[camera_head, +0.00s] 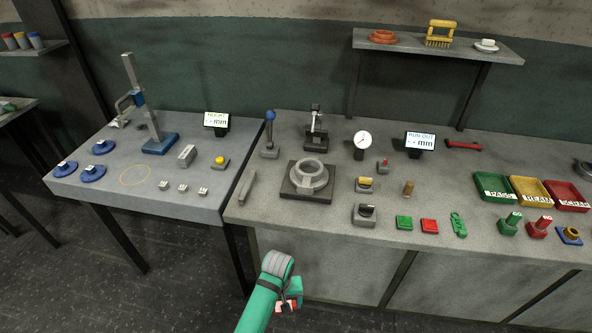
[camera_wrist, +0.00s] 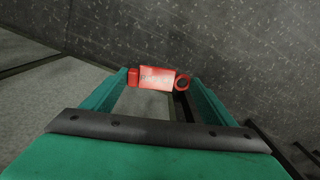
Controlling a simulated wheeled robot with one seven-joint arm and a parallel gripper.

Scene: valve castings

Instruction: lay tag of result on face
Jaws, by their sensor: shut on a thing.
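My gripper (camera_head: 290,297) hangs in front of the right bench, below its front edge. It is shut on a red tag (camera_wrist: 155,77), which has a pale printed plate and a ring at its right end in the wrist view. The print is too small to read surely. The red tag also shows low in the head view (camera_head: 287,306). A grey ring-shaped casting (camera_head: 309,177), its round face upward, sits on a dark square fixture (camera_head: 308,195) on the bench. The face looks bare, and the gripper is well apart from it.
A green tag (camera_head: 458,223) lies near green and red square blocks (camera_head: 429,226). Green, yellow and red labelled trays (camera_head: 530,190) stand at right. A dial gauge (camera_head: 362,140), a run-out display (camera_head: 420,141) and a blue-knobbed lever (camera_head: 270,132) stand behind or beside the fixture.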

